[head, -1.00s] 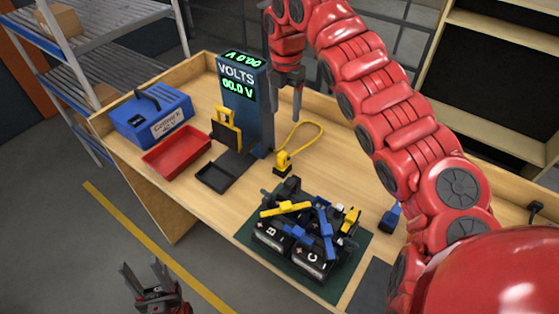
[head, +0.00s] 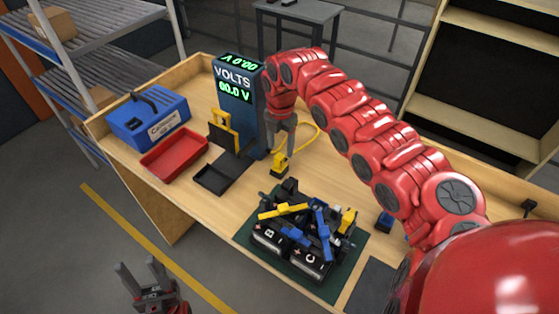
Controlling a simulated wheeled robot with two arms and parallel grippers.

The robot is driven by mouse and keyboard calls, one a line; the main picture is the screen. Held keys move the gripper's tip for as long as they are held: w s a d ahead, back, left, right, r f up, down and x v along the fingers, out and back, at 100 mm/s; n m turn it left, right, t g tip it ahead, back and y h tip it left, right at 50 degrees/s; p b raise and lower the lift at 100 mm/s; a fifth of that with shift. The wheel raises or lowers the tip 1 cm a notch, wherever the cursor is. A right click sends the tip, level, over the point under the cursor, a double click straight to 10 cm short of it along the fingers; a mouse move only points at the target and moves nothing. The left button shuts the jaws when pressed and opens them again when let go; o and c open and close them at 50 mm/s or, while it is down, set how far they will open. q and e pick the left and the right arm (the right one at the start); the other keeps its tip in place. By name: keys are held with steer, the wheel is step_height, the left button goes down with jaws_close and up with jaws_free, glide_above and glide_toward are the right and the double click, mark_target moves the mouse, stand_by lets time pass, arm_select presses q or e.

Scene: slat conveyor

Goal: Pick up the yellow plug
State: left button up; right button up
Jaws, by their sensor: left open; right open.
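The yellow plug (head: 279,164) stands on the wooden bench beside the foot of the blue voltmeter post. Its yellow cable (head: 314,142) loops away to the right and behind. My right gripper (head: 285,150) points down just above and behind the plug, its fingers overlapping the cable in the head view. It is open and holds nothing; whether a finger touches the plug cannot be told. My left gripper (head: 140,269) is open and empty at the bottom left, away from the bench.
The voltmeter post (head: 253,125) stands left of my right gripper. A red tray (head: 176,152), a black tray (head: 212,180) and a blue case (head: 150,117) lie further left. Batteries (head: 303,262) with clamps sit on a green mat (head: 345,258) in front of the plug.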

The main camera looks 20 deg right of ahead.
mark_target(280, 156)
steer(key=shift+f+p, duration=0.15)
steer(key=shift+p, duration=0.15)
step_height(280, 156, down, 4)
steer(key=p, duration=0.2)
steer(key=shift+a+f+p, duration=0.15)
steer(key=shift+p, duration=0.25)
steer(key=shift+f, duration=0.3)
jaws_close()
